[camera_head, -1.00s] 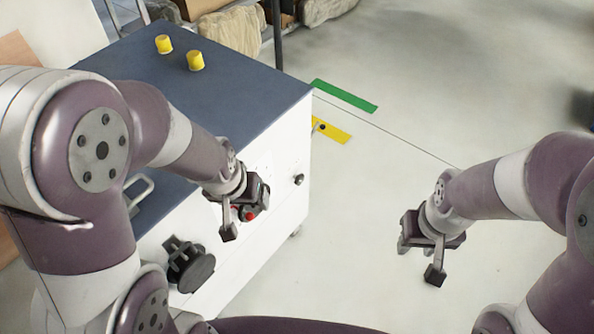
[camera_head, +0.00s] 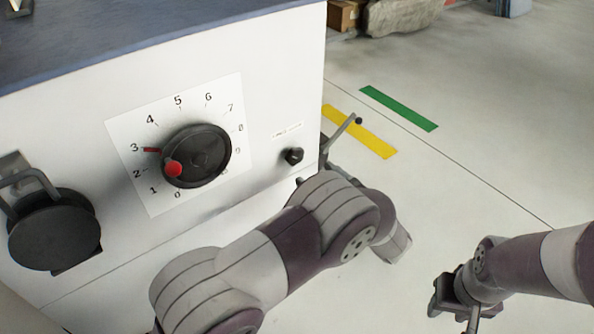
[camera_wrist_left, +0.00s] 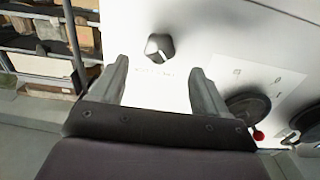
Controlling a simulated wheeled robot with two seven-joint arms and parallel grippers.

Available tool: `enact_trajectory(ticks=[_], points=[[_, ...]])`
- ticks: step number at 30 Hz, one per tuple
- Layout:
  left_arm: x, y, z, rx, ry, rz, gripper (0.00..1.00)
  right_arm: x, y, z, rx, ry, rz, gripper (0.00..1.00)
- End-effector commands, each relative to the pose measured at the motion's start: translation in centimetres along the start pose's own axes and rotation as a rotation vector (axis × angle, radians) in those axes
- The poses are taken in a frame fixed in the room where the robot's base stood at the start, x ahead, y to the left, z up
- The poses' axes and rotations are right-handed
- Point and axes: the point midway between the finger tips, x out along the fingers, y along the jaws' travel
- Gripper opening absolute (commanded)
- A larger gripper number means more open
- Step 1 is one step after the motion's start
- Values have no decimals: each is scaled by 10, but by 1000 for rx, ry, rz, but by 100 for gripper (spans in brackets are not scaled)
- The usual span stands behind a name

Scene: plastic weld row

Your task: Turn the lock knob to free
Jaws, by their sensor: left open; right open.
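The lock knob (camera_head: 293,156) is a small black knob on the white front panel, right of the large dial, under a small label too fine to read. In the left wrist view the knob (camera_wrist_left: 159,47) appears dark and faceted, beyond and between the spread fingers of my left gripper (camera_wrist_left: 157,70). The gripper is open, faces the panel and does not touch the knob. In the head view my left arm's links hide most or all of that gripper. I cannot tell the knob's setting. My right gripper (camera_head: 456,303) is open and empty over the floor at lower right.
A black handwheel (camera_head: 204,150) with a red handle (camera_head: 173,169) sits on a numbered dial plate, its red mark near 3. A black round fitting (camera_head: 54,232) is at far left. A lever with a black tip (camera_head: 358,121) sticks out beyond the cabinet's right edge.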

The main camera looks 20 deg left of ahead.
Motion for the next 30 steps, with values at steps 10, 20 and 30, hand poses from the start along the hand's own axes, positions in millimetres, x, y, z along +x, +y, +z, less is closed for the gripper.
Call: enact_trajectory(ticks=[10,20,30], points=[[75,0,5,-3,-1,-1,75,42,0,5,0,-1,0,43],[84,0,0,-2,-1,2,75,43,0,6,0,-1,0,43],[84,0,1,-1,-2,2,19,44,0,6,0,-1,0,43]])
